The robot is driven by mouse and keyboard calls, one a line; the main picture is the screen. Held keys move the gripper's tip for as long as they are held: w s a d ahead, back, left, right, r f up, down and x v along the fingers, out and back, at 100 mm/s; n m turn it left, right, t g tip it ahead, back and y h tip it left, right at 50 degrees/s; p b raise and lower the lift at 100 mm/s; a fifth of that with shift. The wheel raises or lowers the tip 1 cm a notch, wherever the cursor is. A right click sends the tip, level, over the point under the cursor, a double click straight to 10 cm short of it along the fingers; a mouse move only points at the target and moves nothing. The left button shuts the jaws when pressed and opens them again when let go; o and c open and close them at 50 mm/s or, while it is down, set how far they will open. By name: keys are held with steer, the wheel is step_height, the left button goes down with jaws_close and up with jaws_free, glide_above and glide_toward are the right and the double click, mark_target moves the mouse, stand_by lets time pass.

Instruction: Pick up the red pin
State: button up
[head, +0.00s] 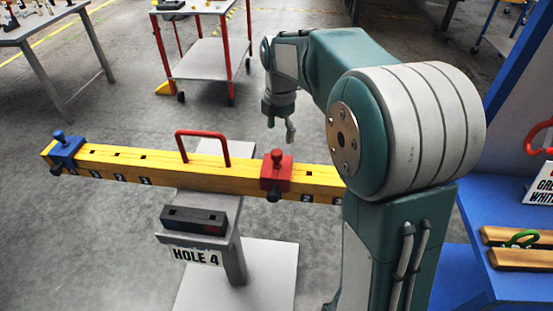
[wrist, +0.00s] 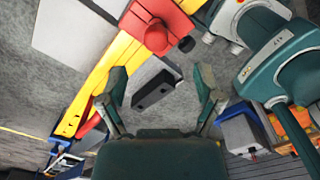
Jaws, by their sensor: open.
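A red pin with a round knob (head: 277,155) stands upright in the top of a red sliding block (head: 276,180) on the yellow beam (head: 225,172). In the wrist view the red knob (wrist: 156,38) lies just beyond my fingertips, over the red block (wrist: 180,12). My gripper (head: 281,130) points down behind the beam, close to the red block in the picture. In the wrist view my gripper (wrist: 160,75) has its fingers spread with nothing held between them. A dark block with two holes (wrist: 155,88) shows between the fingers, farther down.
A blue block with a blue knob (head: 64,148) sits at the beam's left end. A red arched handle (head: 202,134) rises from the middle. The dark two-hole holder (head: 194,219) stands in front, above a "HOLE 4" label (head: 197,256). A blue rack (head: 520,270) is at right.

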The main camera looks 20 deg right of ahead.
mark_target(276, 151)
step_height(276, 151, down, 2)
steer(key=shift+f, duration=0.15)
steer(key=f, duration=0.5)
steer(key=shift+w+a+f, duration=0.15)
steer(key=shift+a+f, duration=0.15)
steer(key=shift+a, duration=0.1)
jaws_close()
